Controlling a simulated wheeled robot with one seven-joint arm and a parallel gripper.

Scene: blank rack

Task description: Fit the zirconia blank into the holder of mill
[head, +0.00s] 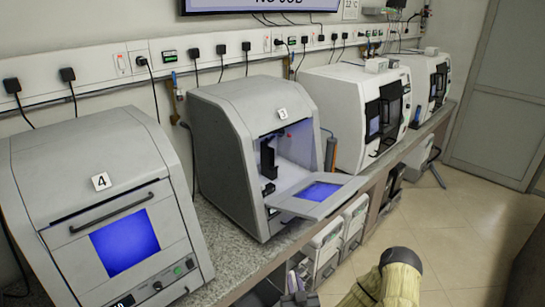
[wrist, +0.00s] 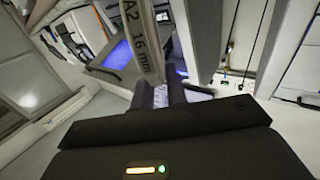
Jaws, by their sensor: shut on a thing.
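The zirconia blank (wrist: 143,45) shows edge-on in the wrist view, a pale disc with "A2 16 mm" printed on its rim. My gripper (wrist: 160,95) is shut on it. The blank is not clearly seen in the head view. The mill marked 3 (head: 225,150) stands on the bench with its front door (head: 318,196) folded down and open. Inside its lit chamber is a dark upright part (head: 268,160); I cannot tell whether it is the holder. The mill marked 4 (head: 100,200) at the left is closed.
Two white machines (head: 345,110) (head: 425,75) stand further along the bench (head: 235,265). White drawer units (head: 325,245) are under it. Cables and plugs line the wall behind. The tiled floor (head: 460,240) is open at the right.

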